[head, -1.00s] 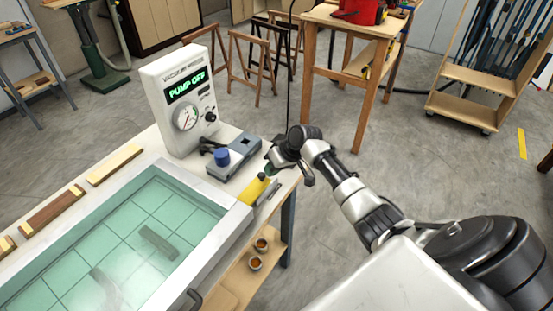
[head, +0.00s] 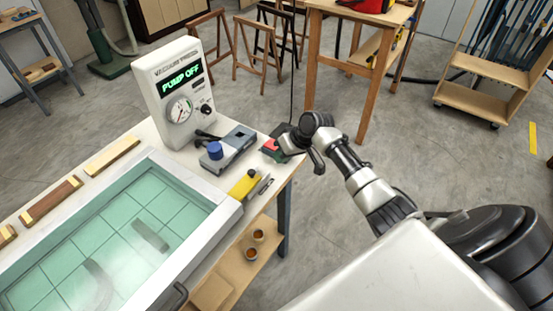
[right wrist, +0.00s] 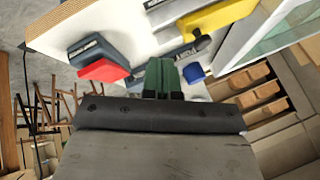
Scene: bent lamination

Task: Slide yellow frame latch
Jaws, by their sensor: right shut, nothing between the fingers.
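The yellow latch (head: 243,186), with a small dark knob, lies along the right end of the press's pale frame (head: 222,225). It also shows at the top of the right wrist view (right wrist: 217,17), its dark knob hanging off one side. My right gripper (head: 279,153) is beyond the latch, beside a dark box with a red part (head: 270,146), and apart from the latch. In the right wrist view its green fingers (right wrist: 163,76) are together and empty, between the red part (right wrist: 103,70) and a blue knob (right wrist: 193,72). My left gripper is out of view.
A grey device with a blue knob (head: 227,150) sits left of my gripper. The vacuum press unit (head: 173,92) reads "PUMP OFF". Wooden strips (head: 112,157) lie behind the press's glass (head: 120,240). Small cups (head: 252,254) stand on the shelf below.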

